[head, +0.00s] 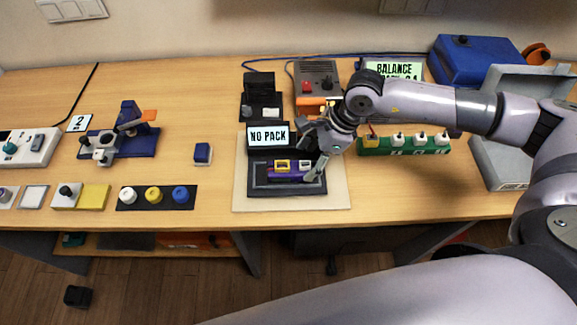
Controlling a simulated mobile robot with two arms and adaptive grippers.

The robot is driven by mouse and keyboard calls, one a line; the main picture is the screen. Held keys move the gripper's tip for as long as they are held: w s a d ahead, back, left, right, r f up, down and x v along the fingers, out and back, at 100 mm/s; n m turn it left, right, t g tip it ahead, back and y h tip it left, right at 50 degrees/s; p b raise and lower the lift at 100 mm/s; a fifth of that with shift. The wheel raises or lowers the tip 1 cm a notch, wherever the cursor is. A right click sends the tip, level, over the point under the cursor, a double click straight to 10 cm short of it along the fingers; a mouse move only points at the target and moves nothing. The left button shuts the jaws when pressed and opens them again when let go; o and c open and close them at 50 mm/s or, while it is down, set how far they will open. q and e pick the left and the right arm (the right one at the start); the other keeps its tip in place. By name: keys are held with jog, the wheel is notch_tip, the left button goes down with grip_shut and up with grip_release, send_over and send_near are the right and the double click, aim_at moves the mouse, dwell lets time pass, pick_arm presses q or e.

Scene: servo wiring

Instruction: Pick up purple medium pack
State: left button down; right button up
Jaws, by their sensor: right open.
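The purple pack (288,175) lies low in a dark tray (262,188) on a cream mat, in front of a sign (267,136) that reads "NO PACK". Yellow and white parts show along its back side. My right gripper (315,172) reaches down from the right and is open at the right end of the pack. Its near finger hides part of the tray's right side. I cannot tell whether it touches the pack. My left gripper is not in view.
A green rack (405,146) with several white-topped pieces stands right of the tray. A grey box with knobs (316,76) stands behind. A small blue block (203,153) lies left of the mat (241,200). Between them the table is bare.

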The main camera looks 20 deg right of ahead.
aim_at(289, 164)
jog(key=a, duration=0.1)
jog(key=a+p, duration=0.1)
jog(key=a, duration=0.2)
jog(key=shift+w+r+p, duration=0.3)
jog(key=shift+w+p, duration=0.1)
jog(key=x, duration=0.2)
jog(key=shift+f, duration=0.35)
jog(key=shift+w+a+f, duration=0.1)
jog(key=shift+w+f, duration=0.05)
jog(key=shift+f, duration=0.15)
jog(key=shift+c, duration=1.4)
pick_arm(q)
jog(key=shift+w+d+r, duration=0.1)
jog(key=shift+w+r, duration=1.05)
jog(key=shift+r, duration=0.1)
pick_arm(e)
grip_shut()
